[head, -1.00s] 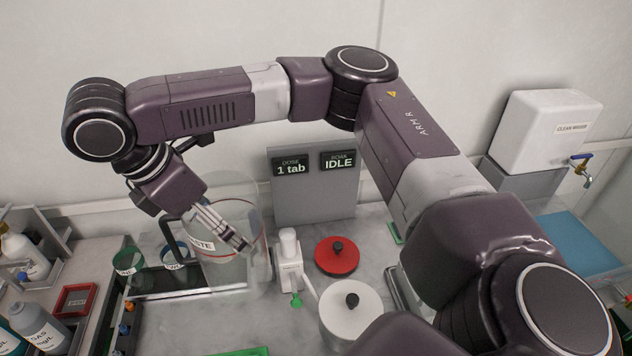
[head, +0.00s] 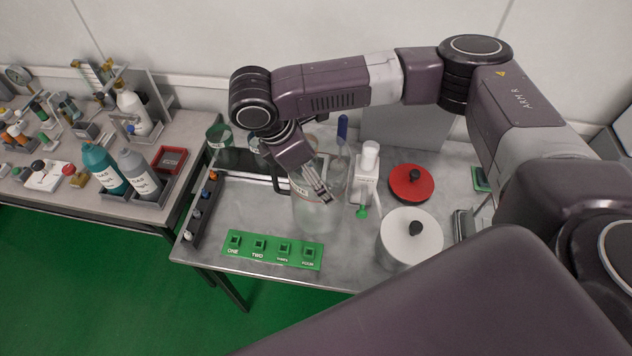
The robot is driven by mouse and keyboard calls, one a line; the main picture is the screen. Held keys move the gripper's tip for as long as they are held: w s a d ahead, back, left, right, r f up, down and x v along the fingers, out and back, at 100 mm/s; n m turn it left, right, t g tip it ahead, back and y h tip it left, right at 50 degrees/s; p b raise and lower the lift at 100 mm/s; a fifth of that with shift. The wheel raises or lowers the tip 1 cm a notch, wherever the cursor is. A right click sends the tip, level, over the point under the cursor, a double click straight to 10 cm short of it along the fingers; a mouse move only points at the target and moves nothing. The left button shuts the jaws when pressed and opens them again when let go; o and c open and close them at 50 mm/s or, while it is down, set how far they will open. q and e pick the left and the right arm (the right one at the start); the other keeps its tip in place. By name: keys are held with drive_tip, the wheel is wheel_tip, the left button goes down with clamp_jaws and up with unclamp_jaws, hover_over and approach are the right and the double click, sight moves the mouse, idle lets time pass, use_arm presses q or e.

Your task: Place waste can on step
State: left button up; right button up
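The waste can (head: 316,215) is a clear cylinder with a pale label, partly covered by my gripper, in the middle of the grey bench. My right gripper (head: 322,190) reaches over its rim from the back left, its fingers close together and apparently gripping the rim. Whether the can's base touches the bench is hard to tell. A dark raised strip (head: 237,158) at the back left of the bench may be the step. My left gripper is not in view.
A green plate with several square sockets (head: 271,249) lies at the front. A white dispenser (head: 366,176), a red lid (head: 411,184) and a white lidded pot (head: 410,238) stand to the right. A green-banded beaker (head: 219,137) is at the back left.

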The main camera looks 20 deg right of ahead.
drive_tip(key=shift+f, duration=2)
drive_tip(key=o, duration=1.4)
drive_tip(key=shift+f, duration=0.1)
drive_tip(key=shift+o, duration=0.7)
